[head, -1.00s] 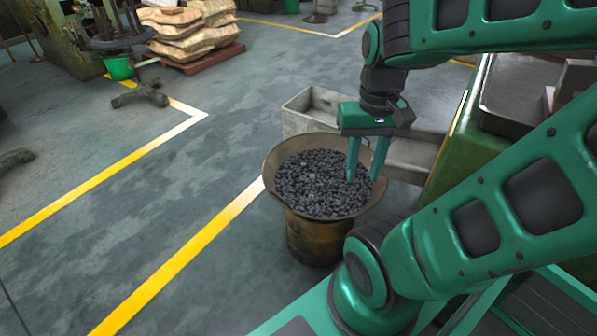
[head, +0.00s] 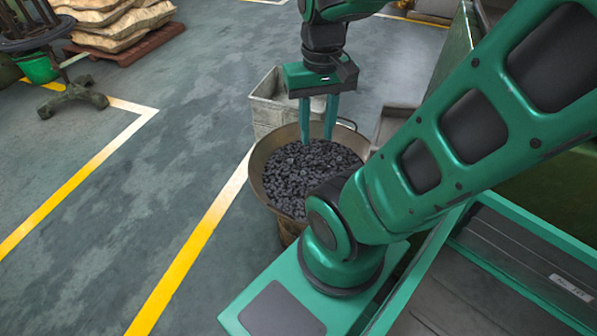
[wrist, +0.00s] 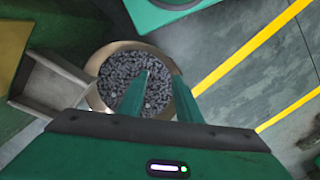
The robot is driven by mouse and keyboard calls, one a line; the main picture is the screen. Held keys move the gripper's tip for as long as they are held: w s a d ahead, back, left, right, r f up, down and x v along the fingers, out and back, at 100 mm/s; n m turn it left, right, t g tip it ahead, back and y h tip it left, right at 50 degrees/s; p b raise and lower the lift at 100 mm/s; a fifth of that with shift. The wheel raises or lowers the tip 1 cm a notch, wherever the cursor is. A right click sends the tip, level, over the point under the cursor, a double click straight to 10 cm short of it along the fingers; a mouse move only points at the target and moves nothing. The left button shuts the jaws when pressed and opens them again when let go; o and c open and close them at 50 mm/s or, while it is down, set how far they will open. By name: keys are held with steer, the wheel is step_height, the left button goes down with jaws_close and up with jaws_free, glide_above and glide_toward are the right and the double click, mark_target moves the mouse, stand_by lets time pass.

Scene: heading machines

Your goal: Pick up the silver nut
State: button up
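A round metal bucket (head: 262,181) holds a heap of small dark grey pieces (head: 300,178), which look like nuts. I cannot single out one silver nut among them. The same heap shows in the wrist view (wrist: 155,90), inside the bucket's tan rim (wrist: 98,102). My gripper (head: 317,138) points down over the far side of the bucket. Its two green fingers are apart with nothing between them. In the wrist view the open fingers (wrist: 162,85) overlap the heap, and it is hard to tell how high they are above it. My arm hides the bucket's lower right part.
A grey metal bin (head: 268,108) stands just behind the bucket, and a chute (wrist: 55,83) shows beside it in the wrist view. Stacked sacks on a pallet (head: 130,40) are at the back left.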

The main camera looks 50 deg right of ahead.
steer(key=shift+s+d, duration=0.1)
steer(key=shift+o, duration=1)
steer(key=shift+s, duration=0.1)
steer(key=w+d+f+n+t+y, duration=0.2)
steer(key=w+d+f+n, duration=0.3)
steer(key=f, duration=0.5)
steer(key=w+d+f+n+t+y, duration=0.2)
steer(key=w+d+f+n+y, duration=0.15)
steer(key=w+f, duration=0.5)
steer(key=s+d+f+t+h, duration=0.25)
steer(key=d+f+t, duration=0.55)
steer(key=d+f, duration=0.55)
glide_toward(303, 172)
steer(key=shift+a+f+h, duration=0.15)
steer(key=shift+a+h, duration=0.15)
steer(key=shift+a, duration=0.05)
steer(key=shift+x, duration=3.65)
